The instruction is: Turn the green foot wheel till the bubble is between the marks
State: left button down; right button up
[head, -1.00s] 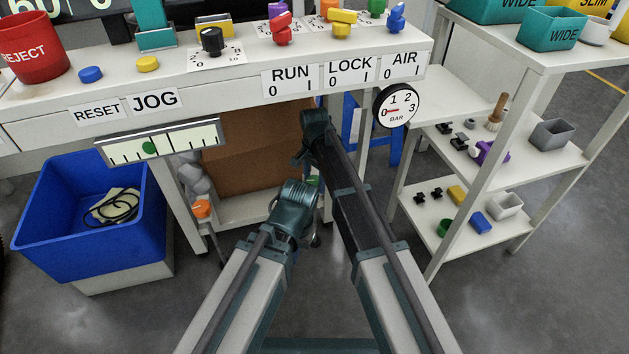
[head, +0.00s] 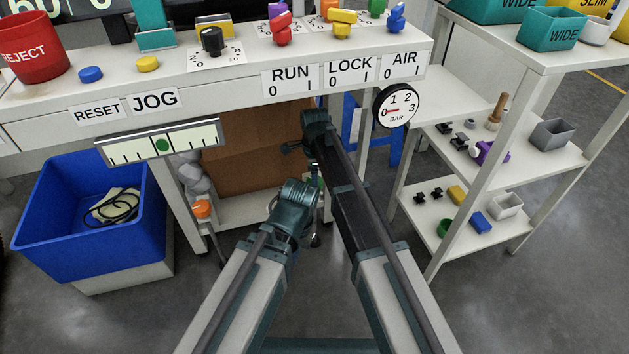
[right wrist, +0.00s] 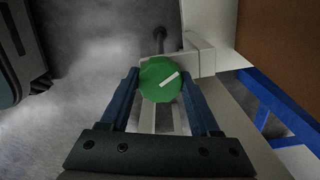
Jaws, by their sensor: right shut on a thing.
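The green foot wheel (right wrist: 160,80), with a white line on its face, shows in the right wrist view. My right gripper (right wrist: 160,88) has one finger on each side of the wheel and is shut on it. The white line slants up to the right. In the head view the level (head: 187,140) hangs on the bench front. Its green bubble (head: 162,145) appears to sit between the two long marks near the middle of the scale. My left arm ends below the bench in the head view, and the fingers of its gripper cannot be made out.
A blue bin (head: 95,220) with a cable stands at the left. A white shelf unit (head: 520,165) with small parts stands at the right. A brown panel (head: 255,150) is under the bench. Knobs and switches line the bench top.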

jog(key=shift+m, duration=0.4)
jog(key=o, duration=1.4)
jog(key=shift+c, duration=0.2)
notch_tip(320, 180, up, 14)
jog(key=p, duration=1.3)
jog(key=shift+p, duration=0.4)
jog(key=shift+f, duration=0.15)
